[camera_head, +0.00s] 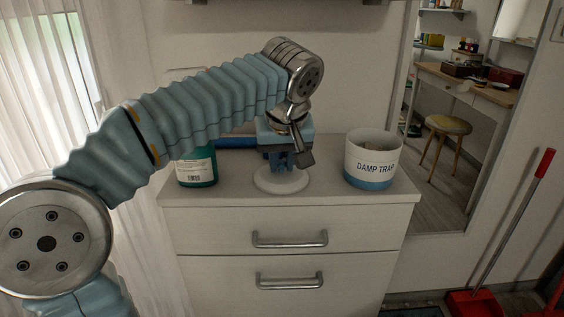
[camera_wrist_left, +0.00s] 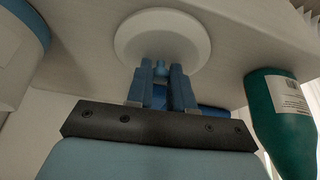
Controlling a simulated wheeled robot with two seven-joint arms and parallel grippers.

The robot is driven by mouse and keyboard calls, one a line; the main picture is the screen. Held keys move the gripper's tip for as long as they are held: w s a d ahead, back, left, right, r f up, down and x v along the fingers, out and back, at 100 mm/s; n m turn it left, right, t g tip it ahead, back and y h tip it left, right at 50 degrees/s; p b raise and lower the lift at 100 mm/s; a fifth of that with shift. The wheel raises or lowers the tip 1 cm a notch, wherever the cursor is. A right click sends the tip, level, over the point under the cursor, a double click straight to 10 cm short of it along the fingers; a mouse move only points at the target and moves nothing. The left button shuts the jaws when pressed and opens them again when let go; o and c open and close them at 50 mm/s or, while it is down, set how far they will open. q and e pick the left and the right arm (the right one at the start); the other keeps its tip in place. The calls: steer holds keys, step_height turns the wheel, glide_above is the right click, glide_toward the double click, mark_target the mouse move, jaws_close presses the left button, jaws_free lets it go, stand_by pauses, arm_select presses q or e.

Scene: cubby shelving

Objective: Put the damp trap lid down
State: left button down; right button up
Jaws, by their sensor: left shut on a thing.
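The damp trap lid (camera_head: 281,182) is a round white disc, low over or on the cabinet top between the bottle and the tub. My left gripper (camera_head: 289,162) is above it with its fingers pointing down, shut on the lid's middle. In the left wrist view the lid (camera_wrist_left: 162,25) shows as a white disc at the tips of the blue fingers (camera_wrist_left: 161,75). I cannot tell whether the lid touches the surface. The damp trap tub (camera_head: 371,163), white with a blue base, stands open to the right. My right gripper is not in view.
A green bottle (camera_head: 197,166) with a white label stands left of the lid. A blue item (camera_head: 236,142) lies behind the gripper. The white cabinet top (camera_head: 325,190) is bare between lid and tub. A mirror (camera_head: 450,120) and a red dustpan (camera_head: 475,303) are at right.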

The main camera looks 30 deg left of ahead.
arm_select(q)
steer(key=c, duration=1)
jaws_free()
steer(key=shift+f, duration=0.1)
steer(key=shift+r, duration=0.3)
steer(key=p+v, duration=0.3)
steer(key=v, duration=0.8)
steer(key=shift+s+d+r, duration=0.2)
steer(key=shift+d+r, duration=0.05)
steer(key=shift+r, duration=0.05)
